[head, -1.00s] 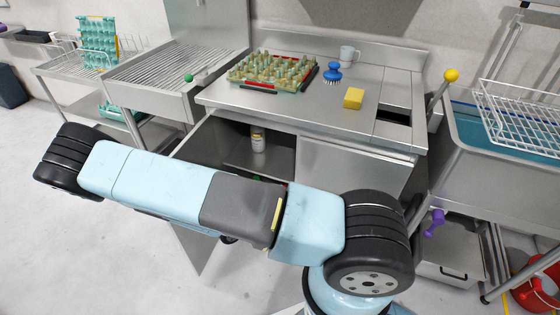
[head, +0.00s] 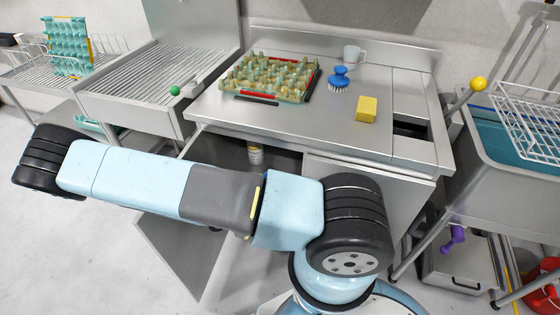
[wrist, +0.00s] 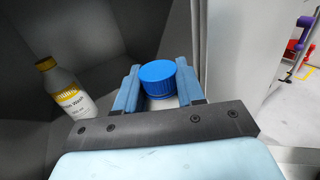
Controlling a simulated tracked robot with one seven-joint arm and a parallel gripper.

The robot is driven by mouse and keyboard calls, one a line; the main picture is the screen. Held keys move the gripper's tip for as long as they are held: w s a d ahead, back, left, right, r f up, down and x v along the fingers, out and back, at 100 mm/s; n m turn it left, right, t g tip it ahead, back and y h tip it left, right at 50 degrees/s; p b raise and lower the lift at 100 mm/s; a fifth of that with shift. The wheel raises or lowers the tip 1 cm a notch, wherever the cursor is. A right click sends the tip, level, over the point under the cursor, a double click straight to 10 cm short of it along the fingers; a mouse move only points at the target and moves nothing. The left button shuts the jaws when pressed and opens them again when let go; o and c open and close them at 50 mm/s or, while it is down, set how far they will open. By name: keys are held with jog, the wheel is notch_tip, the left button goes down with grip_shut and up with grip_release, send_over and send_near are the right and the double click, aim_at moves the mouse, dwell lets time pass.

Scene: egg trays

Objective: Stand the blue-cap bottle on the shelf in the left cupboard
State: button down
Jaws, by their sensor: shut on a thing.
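In the wrist view, the blue-cap bottle shows only its ribbed blue cap (wrist: 157,78) and a sliver of pale body. My gripper (wrist: 158,88) is shut on it, one blue finger on each side. Most of the bottle is hidden behind the gripper. In the head view, the left cupboard's door (head: 185,245) stands open. The cupboard opening is partly behind my arm, which also hides my gripper and the held bottle there. The shelf under the held bottle cannot be made out.
A white bottle with a yellow cap and label (wrist: 68,88) stands left of the held bottle in the cupboard; it also shows in the head view (head: 255,154). A pale panel edge (wrist: 245,50) is close on the right. An egg tray (head: 315,82) lies on the counter above.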

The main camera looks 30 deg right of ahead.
jog(key=w+d, duration=1.1)
jog(key=shift+w+d+f, duration=0.15)
jog(key=shift+d+f, duration=0.05)
jog(key=shift+f, duration=0.1)
jog(key=c, duration=0.6)
grip_release()
jog(key=shift+c, duration=0.2)
jog(key=v, duration=0.7)
jog(key=shift+a, duration=0.3)
